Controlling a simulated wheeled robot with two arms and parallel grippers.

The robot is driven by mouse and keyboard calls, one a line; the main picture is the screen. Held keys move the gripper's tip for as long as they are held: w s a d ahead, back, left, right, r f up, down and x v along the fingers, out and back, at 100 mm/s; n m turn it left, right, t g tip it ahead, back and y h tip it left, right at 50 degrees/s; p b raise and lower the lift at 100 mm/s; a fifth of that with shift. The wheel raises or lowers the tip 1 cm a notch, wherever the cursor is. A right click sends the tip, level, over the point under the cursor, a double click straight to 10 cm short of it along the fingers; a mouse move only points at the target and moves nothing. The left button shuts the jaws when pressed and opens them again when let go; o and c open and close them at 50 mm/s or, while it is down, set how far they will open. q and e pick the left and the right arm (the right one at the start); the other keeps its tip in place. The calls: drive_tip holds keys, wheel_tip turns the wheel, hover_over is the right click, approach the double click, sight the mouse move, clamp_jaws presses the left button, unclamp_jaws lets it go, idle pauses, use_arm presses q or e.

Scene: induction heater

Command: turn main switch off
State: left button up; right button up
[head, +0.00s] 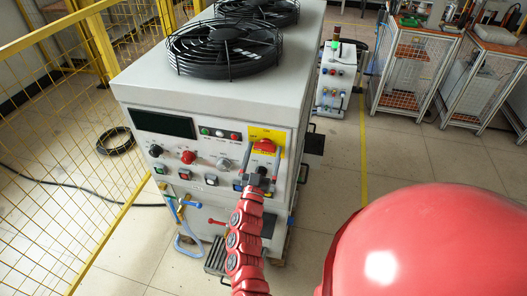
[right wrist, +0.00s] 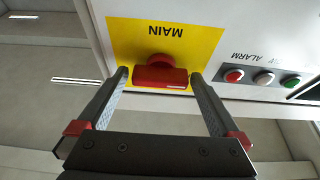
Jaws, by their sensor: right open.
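The main switch is a red rotary knob (head: 265,146) on a yellow plate (head: 267,134) at the upper right of the heater's front panel. In the right wrist view the knob (right wrist: 160,75) sits on the yellow plate (right wrist: 190,47) marked MAIN, upside down in the picture. The knob's long bar lies level across that picture. My right gripper (head: 261,158) is open in front of the panel. In the right wrist view its fingertips (right wrist: 160,76) stand on either side of the knob; I cannot tell whether they touch it. My left gripper is not in view.
The heater cabinet (head: 140,93) carries two black fans on top. Other knobs and buttons lie left of the switch, including a red knob (head: 188,157). Yellow mesh fencing (head: 97,215) stands at the left. A small control box (head: 336,78) stands behind at the right.

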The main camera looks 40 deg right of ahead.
drive_tip(key=c, duration=1.1)
drive_tip(key=m+b, duration=0.1)
drive_tip(key=m+g+h+b, duration=0.1)
drive_tip(key=m+b, duration=0.1)
drive_tip(key=shift+f+m, duration=0.3)
drive_tip(key=shift+c, duration=0.2)
drive_tip(key=shift+w+a+r+m+g+h+b, duration=0.15)
drive_tip(key=shift+m+g+h+b, duration=0.1)
drive_tip(key=shift+m+g+b, duration=0.8)
drive_tip(key=shift+s+d+r+m+g+h+b, duration=0.1)
drive_tip(key=shift+m+g+h+b, duration=0.35)
drive_tip(key=shift+m, duration=1)
drive_tip(key=shift+a+y, duration=0.1)
drive_tip(key=shift+y, duration=0.2)
drive_tip(key=shift+r, duration=0.1)
drive_tip(key=o, duration=1.1)
drive_tip(key=shift+o, duration=0.2)
